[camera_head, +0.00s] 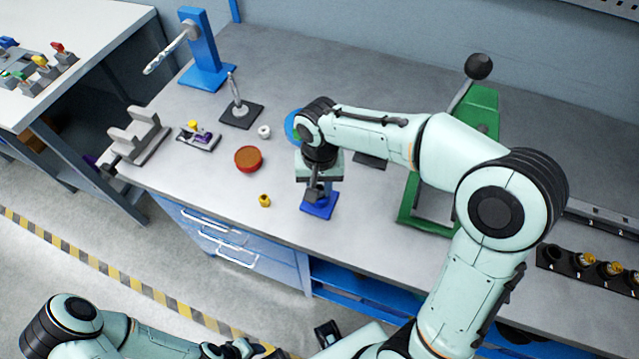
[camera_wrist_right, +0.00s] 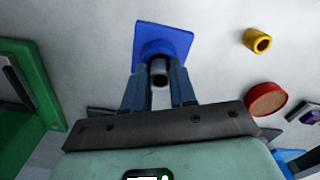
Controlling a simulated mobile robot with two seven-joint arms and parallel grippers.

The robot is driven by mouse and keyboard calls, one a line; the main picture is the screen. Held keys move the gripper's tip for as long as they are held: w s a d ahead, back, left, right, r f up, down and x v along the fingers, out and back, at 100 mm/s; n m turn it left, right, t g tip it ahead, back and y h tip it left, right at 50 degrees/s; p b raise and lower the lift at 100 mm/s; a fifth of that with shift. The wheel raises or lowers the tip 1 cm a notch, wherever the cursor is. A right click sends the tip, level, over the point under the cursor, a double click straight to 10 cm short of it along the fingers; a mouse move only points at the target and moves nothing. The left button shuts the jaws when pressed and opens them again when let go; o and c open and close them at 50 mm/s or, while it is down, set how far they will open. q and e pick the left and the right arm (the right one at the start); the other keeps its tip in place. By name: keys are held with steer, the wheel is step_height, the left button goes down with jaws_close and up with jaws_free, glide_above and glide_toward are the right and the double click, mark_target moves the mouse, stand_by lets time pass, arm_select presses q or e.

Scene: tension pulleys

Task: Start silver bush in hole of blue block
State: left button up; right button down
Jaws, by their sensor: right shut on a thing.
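The silver bush (camera_wrist_right: 159,72) is a short grey tube with a dark bore, seen between the fingers of my right gripper (camera_wrist_right: 160,84) in the right wrist view. The gripper is shut on it. The blue block (camera_wrist_right: 178,38) has a square base and a round raised part directly beyond the bush. I cannot tell whether the bush touches it or has entered its hole, which is hidden. In the head view my right gripper (camera_head: 314,190) points down over the blue block (camera_head: 320,209). My left arm lies at the bottom left; its gripper's jaws cannot be made out.
A yellow bush (camera_head: 264,201) and a red-brown round dish (camera_head: 248,159) stand left of the block. A white ring (camera_head: 264,131) lies behind. A green press (camera_head: 485,105) stands to the right, with a black rack (camera_head: 570,264) nearer the right edge. Bench around the block is clear.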

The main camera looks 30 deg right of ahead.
steer(key=shift+f, duration=0.25)
arm_select(q)
steer(key=shift+s+f, duration=0.1)
arm_select(e)
steer(key=shift+r, duration=0.1)
arm_select(q)
steer(key=shift+w+r, duration=0.2)
steer(key=shift+r, duration=0.05)
arm_select(e)
steer(key=shift+r, duration=0.25)
stand_by(0.5)
steer(key=c, duration=0.8)
jaws_free()
arm_select(q)
steer(key=shift+w+r+p, duration=0.4)
steer(key=shift+r+p, duration=0.15)
steer(key=shift+r, duration=0.05)
steer(key=shift+w+r+p, duration=0.4)
steer(key=shift+r+p, duration=0.15)
steer(key=shift+r, duration=0.05)
arm_select(e)
step_height(320, 180, up, 13)
steer(key=shift+r, duration=0.2)
